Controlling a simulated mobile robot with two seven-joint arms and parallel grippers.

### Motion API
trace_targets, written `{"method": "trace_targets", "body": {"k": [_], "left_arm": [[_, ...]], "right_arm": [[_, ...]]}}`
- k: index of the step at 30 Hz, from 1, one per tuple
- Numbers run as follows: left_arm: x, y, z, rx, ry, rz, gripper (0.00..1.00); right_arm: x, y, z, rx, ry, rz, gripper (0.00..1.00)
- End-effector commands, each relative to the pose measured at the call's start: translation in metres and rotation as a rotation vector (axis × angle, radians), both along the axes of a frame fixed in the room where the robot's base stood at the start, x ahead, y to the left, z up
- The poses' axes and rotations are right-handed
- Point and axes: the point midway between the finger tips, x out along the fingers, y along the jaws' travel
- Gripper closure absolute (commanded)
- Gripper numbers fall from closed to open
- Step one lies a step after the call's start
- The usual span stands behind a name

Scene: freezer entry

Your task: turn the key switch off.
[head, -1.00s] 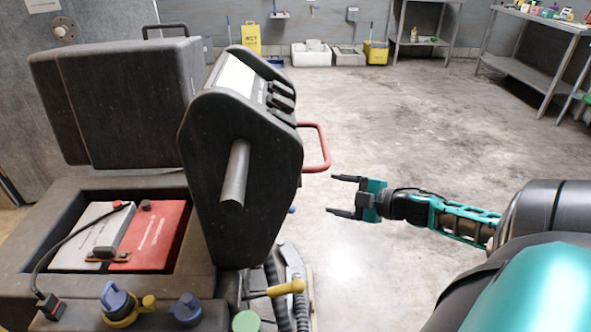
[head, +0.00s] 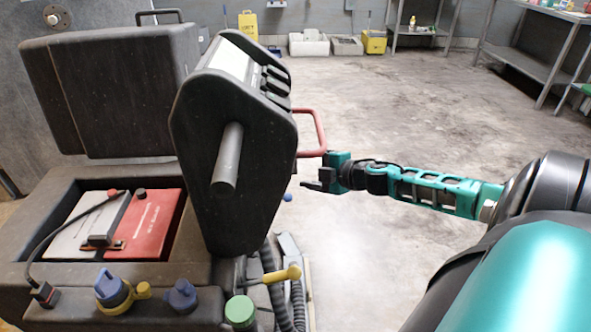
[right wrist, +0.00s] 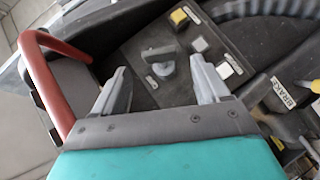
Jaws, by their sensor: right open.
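The key switch (right wrist: 163,66), a grey knob with a flat raised grip on a dark panel, shows in the right wrist view between my fingers. In the head view it is hidden behind the dark console (head: 225,165). My right gripper (head: 312,173) is open beside the console's right side, below the red bar. In the right wrist view the fingers of the right gripper (right wrist: 159,64) stand apart on either side of the knob. I cannot tell whether either finger touches it. My left gripper is not in view.
The red bar (right wrist: 50,85) curves close to my left finger; it also shows in the head view (head: 318,130). Square buttons (right wrist: 199,44) sit right of the knob, near a BRAKE label (right wrist: 284,92). A yellow-handled lever (head: 290,273) stands below the console. Open floor lies right.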

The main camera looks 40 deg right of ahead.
Motion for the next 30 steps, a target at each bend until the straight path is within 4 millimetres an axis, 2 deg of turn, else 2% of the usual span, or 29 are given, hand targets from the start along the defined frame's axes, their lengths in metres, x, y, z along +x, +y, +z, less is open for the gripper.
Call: {"method": "trace_targets", "body": {"k": [6,12,26,30], "left_arm": [[0.000,-0.004,-0.004,-0.005,0.002,-0.007,0.57],[0.002,-0.006,-0.002,-0.009,-0.002,-0.012,0.57],[0.003,-0.006,-0.001,-0.009,-0.004,-0.012,0.57],[0.003,-0.006,-0.002,-0.008,-0.003,-0.011,0.57]], "right_arm": [[0.024,0.003,-0.008,0.000,-0.003,-0.001,0.26],[0.038,0.006,-0.014,0.002,-0.001,-0.001,0.26],[0.044,0.007,-0.016,0.001,0.001,0.000,0.26],[0.044,0.007,-0.016,0.001,0.001,0.000,0.38]]}}
